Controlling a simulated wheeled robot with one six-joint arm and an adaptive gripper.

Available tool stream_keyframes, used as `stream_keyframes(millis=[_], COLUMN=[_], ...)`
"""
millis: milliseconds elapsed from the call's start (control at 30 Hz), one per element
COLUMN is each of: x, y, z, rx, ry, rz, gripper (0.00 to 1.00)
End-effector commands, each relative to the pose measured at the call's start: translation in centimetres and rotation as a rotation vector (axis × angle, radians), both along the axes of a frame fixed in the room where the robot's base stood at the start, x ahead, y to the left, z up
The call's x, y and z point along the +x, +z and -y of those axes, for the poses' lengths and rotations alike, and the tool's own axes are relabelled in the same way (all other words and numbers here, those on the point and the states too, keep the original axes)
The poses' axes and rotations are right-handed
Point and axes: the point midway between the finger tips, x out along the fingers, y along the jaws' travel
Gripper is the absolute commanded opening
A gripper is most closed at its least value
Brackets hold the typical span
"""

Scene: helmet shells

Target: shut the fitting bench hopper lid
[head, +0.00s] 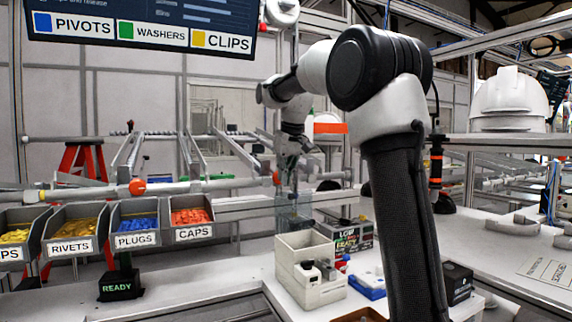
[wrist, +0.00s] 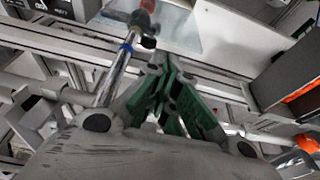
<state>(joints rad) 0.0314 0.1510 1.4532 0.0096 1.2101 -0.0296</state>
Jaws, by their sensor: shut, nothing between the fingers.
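My gripper (head: 291,162) hangs pointing down from my arm at the middle of the head view, small and partly blurred there. In the wrist view my gripper (wrist: 174,80) shows its green-padded fingers drawn together, with nothing between them. A clear, see-through box (head: 293,212) stands below my gripper at the back of the bench and may be the hopper. I cannot make out its lid or tell whether that is open. A pale see-through panel (wrist: 188,28) lies beyond the fingertips in the wrist view; I cannot tell whether it is the lid.
A cream box (head: 297,290) with small bottles and a blue tray (head: 367,286) stand on the white bench. Labelled bins, including the caps bin (head: 193,234), line the left. A white helmet shell (head: 509,97) sits on the right shelf. Rails run behind my gripper.

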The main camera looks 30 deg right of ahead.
Motion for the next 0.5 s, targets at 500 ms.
stream_keyframes(millis=[500], x=[0.8], y=[-2.3], z=[0.0], rx=[0.0], ry=[0.0], rz=[0.0], gripper=[0.0])
